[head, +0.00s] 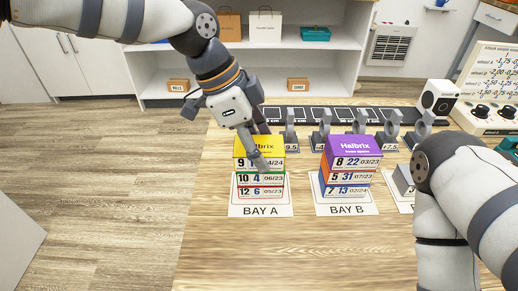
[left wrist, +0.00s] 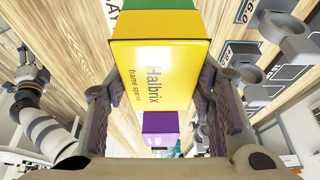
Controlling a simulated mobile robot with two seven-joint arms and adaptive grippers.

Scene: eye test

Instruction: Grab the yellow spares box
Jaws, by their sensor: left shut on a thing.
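The yellow spares box (head: 248,144) is at the top of the stack at BAY A in the head view. My left gripper (head: 262,154) comes down over it from above, with a finger across its front that hides part of its label. In the left wrist view the yellow box (left wrist: 150,75) fills the room between the two purple-padded fingers (left wrist: 155,115), which are shut on it. I cannot tell whether it rests on the box below. My right arm (head: 446,220) is at the right; its end shows small in the left wrist view (left wrist: 27,65), fingers unclear.
Under the yellow box are a green-edged box (head: 246,180) and a red-edged box (head: 246,193). A purple-topped stack (head: 352,146) stands at BAY B. Grey ring-topped stands (head: 325,128) line up behind. Bare wooden table (head: 300,245) lies in front.

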